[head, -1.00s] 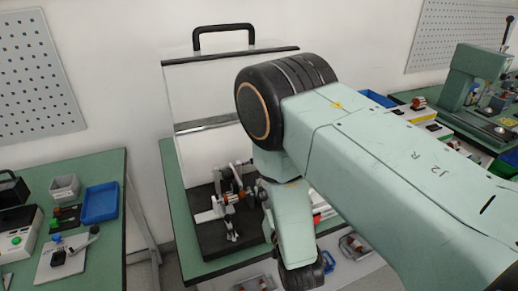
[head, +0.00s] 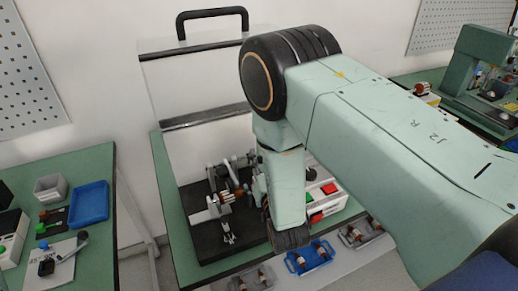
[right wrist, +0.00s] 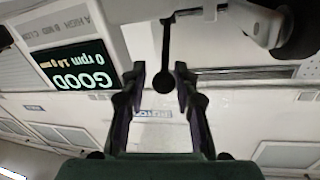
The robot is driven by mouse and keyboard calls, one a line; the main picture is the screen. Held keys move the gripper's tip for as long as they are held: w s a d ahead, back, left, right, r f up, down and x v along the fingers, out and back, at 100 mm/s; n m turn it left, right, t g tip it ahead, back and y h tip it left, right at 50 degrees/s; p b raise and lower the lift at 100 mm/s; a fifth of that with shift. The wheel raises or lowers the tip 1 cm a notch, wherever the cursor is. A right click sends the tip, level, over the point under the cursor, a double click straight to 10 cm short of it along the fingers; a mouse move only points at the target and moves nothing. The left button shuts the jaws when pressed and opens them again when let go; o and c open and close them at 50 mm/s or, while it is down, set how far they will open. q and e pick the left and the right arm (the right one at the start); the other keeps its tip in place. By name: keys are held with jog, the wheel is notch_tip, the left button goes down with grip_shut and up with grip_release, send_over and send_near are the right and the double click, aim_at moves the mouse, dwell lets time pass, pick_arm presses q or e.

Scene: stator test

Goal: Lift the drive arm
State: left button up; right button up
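In the right wrist view, a thin black rod with a round black knob (right wrist: 165,82), which looks like the drive arm's handle, hangs down the picture between the fingers of my right gripper (right wrist: 160,72). The gripper is open, with a visible gap on both sides of the knob. In the head view, the test rig (head: 226,196) with grey levers and a copper-coloured part stands on a black base (head: 200,248) under a raised clear cover (head: 165,85). My right forearm hides the rig's right side, and the right gripper is hidden there. My left gripper is not in view.
A display (right wrist: 75,68) reads GOOD and 0 rpm, upside down. A box with green and red buttons (head: 328,189) stands right of the rig. A blue tray (head: 309,262) with small parts is below. A side bench with a blue bin (head: 89,204) is at left.

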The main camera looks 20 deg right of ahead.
jog(key=w, duration=0.3)
jog(key=shift+w+f, duration=0.1)
jog(key=shift+w, duration=0.1)
jog(key=shift+w+a, duration=0.1)
jog(key=shift+a, duration=0.1)
jog(key=shift+d, duration=0.4)
jog(key=c, duration=0.3)
jog(key=shift+w+a, duration=0.1)
jog(key=shift+a, duration=0.15)
jog(key=shift+c, duration=1.4)
jog(key=shift+d, duration=0.2)
grip_shut()
jog(key=shift+a, duration=0.15)
jog(key=shift+f, duration=0.15)
